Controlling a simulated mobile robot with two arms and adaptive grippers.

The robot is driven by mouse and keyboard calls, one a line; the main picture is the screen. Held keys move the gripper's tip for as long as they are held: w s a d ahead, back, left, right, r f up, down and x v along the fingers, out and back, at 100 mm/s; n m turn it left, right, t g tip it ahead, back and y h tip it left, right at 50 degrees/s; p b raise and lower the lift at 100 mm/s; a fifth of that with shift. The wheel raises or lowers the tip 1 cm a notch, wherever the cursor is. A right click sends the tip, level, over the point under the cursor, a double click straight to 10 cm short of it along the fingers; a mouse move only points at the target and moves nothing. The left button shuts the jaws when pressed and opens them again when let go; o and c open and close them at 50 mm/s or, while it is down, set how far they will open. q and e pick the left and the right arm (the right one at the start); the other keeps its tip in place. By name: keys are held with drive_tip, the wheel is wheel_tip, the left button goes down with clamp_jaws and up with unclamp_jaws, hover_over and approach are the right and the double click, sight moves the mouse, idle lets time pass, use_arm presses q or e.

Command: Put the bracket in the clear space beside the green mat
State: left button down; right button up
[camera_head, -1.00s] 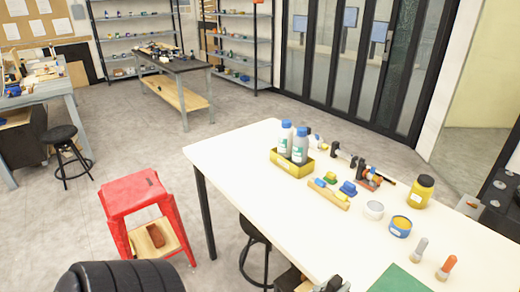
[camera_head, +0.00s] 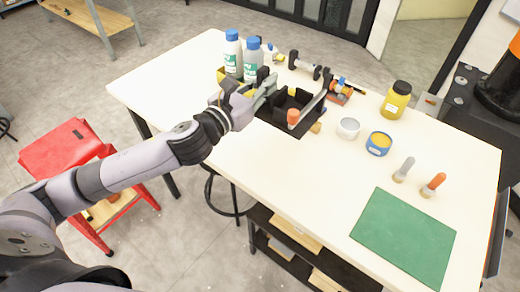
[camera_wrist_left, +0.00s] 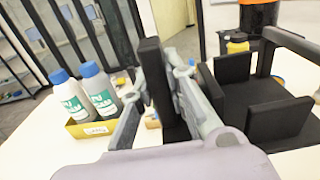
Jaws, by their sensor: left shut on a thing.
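The bracket (camera_head: 270,113) is a black piece with a flat base and upright plates. My left gripper (camera_head: 262,92) is shut on one of its plates, near the yellow tray. In the left wrist view the held plate (camera_wrist_left: 163,85) stands between the fingers, and the base with more uprights extends to the right. I cannot tell whether the bracket touches the table. The green mat (camera_head: 405,237) lies flat at the table's near right part. Bare white tabletop (camera_head: 300,185) lies left of the mat. My right gripper is not in view.
Two blue-capped bottles (camera_head: 233,55) stand in the yellow tray (camera_wrist_left: 90,128) behind my left gripper. A red stool (camera_head: 65,148) is at left.

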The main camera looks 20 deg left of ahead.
use_arm(q)
drive_tip(key=f+b, duration=0.1)
drive_tip(key=f, duration=0.3)
drive_tip(key=w+f+b, duration=0.1)
drive_tip(key=f, duration=0.4)
drive_tip(key=w+a+f+b, duration=0.1)
drive_tip(key=f, duration=0.3)
drive_tip(key=shift+f, duration=0.35)
drive_tip(key=shift+f+b, duration=0.45)
drive_tip(key=shift+f, duration=1.65)
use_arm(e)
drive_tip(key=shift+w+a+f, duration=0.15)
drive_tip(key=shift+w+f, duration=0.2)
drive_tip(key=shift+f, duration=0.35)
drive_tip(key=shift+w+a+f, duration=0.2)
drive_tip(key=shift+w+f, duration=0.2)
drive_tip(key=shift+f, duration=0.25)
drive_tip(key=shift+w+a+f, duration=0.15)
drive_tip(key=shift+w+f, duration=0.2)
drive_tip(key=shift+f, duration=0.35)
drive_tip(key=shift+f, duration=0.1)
use_arm(q)
drive_tip(key=c, duration=1.8)
unclamp_jaws()
drive_tip(key=shift+f, duration=0.1)
drive_tip(key=shift+c, duration=0.2)
drive_tip(key=shift+o, duration=1.3)
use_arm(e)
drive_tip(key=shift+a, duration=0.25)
